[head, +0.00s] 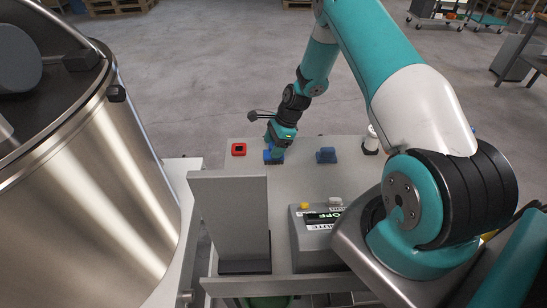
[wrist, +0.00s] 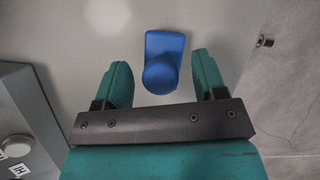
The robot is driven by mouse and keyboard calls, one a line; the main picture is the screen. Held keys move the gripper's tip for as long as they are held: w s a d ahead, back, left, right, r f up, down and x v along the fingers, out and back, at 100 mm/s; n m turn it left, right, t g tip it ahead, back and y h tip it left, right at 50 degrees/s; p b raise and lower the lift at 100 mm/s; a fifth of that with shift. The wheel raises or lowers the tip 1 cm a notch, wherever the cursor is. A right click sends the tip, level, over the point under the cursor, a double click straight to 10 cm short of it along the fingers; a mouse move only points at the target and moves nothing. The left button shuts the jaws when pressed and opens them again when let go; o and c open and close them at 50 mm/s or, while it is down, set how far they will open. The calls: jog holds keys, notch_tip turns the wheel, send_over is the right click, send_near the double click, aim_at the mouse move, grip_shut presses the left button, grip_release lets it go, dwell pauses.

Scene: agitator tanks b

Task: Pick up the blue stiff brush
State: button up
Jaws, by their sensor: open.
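The blue brush (wrist: 163,62) shows in the wrist view as a flat rectangular block with a round knob on top, on the pale grey surface. My gripper (wrist: 163,78) is open, with one green finger on each side of the knob and visible gaps on both sides. In the head view my gripper (head: 275,151) points down at the bench top, and the blue brush (head: 268,157) is partly hidden beside its fingers. The height between fingers and brush is hard to tell.
A second blue object (head: 326,155) stands to the right on the grey bench (head: 300,168). A red item (head: 239,149) lies left of my gripper. A white-topped bottle (head: 371,141), an upright grey panel (head: 229,218) and a control box (head: 320,225) are also there. A steel tank (head: 95,180) stands left.

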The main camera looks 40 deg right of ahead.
jog(key=c, duration=1.1)
jog(key=shift+c, duration=0.2)
jog(key=shift+r, duration=0.1)
